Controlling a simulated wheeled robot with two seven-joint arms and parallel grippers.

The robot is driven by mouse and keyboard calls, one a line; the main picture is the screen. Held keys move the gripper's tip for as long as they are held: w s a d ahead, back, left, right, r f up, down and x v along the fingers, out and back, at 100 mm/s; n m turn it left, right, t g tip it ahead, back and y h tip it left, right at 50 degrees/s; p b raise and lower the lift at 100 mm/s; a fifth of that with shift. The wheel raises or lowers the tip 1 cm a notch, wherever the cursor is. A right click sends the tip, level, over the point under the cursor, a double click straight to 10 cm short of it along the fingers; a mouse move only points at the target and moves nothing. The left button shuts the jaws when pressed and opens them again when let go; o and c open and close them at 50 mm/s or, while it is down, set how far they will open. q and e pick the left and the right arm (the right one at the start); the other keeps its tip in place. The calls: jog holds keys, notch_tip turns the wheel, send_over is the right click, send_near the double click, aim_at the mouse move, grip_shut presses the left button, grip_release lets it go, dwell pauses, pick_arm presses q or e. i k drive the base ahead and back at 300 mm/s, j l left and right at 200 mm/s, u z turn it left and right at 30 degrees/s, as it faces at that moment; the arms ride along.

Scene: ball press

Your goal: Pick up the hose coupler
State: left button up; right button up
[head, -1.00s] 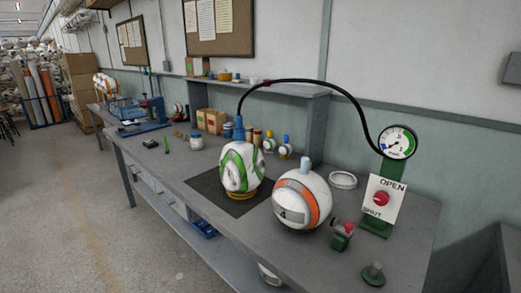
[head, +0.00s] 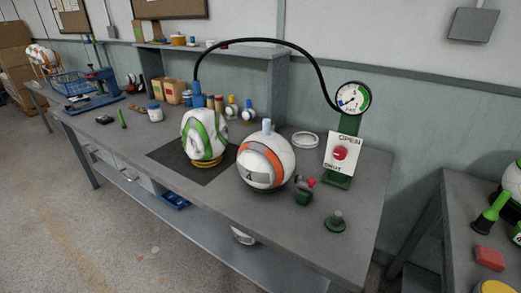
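The hose coupler (head: 197,93) looks like a blue upright piece at the left end of the black hose (head: 262,41). It stands at the top of a white and green ball (head: 205,136), which looks creased and rests on a yellow ring (head: 206,163). The hose arches right to a round gauge (head: 353,98) on a green stand. A white and orange ball (head: 265,161) with a pale blue piece on top sits to the right. Neither gripper is in view.
The grey bench (head: 290,235) has a dark mat (head: 170,155) under the green ball. An OPEN/SHUT panel with a red knob (head: 340,153), a small green and red device (head: 304,190) and a green knob piece (head: 336,221) stand at right. Another table (head: 465,225) is farther right.

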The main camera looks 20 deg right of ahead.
aim_at(198, 99)
jog(key=i+j+z, duration=0.15)
jog(key=j, duration=0.2)
jog(key=i+j+z, duration=0.15)
jog(key=j, duration=0.2)
jog(key=j+z, duration=0.15)
jog(key=j, duration=0.2)
jog(key=i+j+z, duration=0.15)
jog(key=j, duration=0.25)
